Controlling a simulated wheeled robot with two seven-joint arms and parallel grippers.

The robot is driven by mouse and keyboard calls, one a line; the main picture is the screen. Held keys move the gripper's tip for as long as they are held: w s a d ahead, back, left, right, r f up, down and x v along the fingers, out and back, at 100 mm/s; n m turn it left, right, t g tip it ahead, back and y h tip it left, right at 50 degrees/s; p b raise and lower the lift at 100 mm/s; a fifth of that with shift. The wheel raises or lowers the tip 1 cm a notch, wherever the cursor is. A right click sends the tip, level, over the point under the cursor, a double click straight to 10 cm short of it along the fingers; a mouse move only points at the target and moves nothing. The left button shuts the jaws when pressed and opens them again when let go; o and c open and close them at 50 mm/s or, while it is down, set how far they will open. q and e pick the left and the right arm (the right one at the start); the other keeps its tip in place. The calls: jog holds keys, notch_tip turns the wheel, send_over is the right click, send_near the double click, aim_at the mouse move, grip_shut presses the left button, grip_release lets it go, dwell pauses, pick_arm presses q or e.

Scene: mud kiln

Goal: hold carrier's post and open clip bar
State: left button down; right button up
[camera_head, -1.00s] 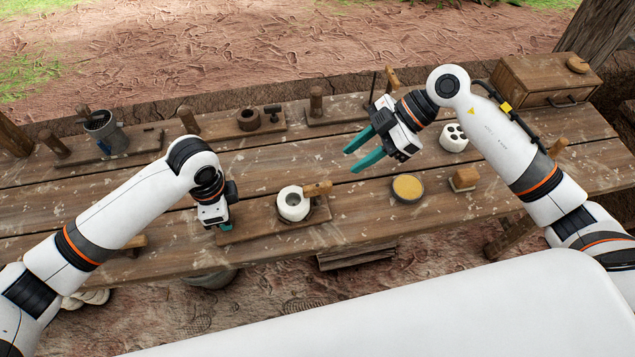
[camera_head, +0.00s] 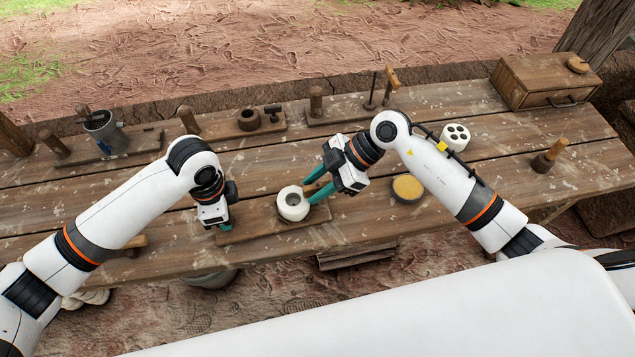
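The carrier (camera_head: 252,232) is a low wooden board on the near middle of the table. A white round piece with a dark hole (camera_head: 293,204) stands on its right part. My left gripper (camera_head: 224,226) is down at the board's left end, teal fingertips pointing down. The post is not visible there, and I cannot tell whether the fingers are closed on it. My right gripper (camera_head: 317,184) is at the right side of the white piece, its two teal fingers apart. The wooden clip bar is mostly hidden by these fingers, and I cannot tell whether they touch it.
A round tin with yellow contents (camera_head: 407,188) stands just right of my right gripper. A white piece with several holes (camera_head: 455,136) and a drawer box (camera_head: 545,80) stand farther right. A grey cup (camera_head: 105,132) and a dark ring (camera_head: 248,119) stand along the back.

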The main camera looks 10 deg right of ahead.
jog(key=shift+c, duration=0.4)
grip_shut()
jog(key=shift+n, duration=0.3)
jog(key=n+g, duration=0.3)
jog(key=shift+w+h, duration=0.1)
jog(key=shift+h, duration=0.2)
jog(key=n+g+h, duration=0.1)
jog(key=n, duration=0.1)
jog(key=n+g, duration=0.2)
jog(key=n, duration=0.1)
jog(key=shift+h, duration=0.4)
jog(key=n+g+h, duration=0.2)
jog(key=n+h, duration=0.1)
jog(key=n, duration=0.1)
jog(key=shift+n, duration=0.3)
jog(key=shift+n+g+h, duration=0.5)
jog(key=shift+n+h, duration=1.2)
jog(key=shift+n, duration=0.5)
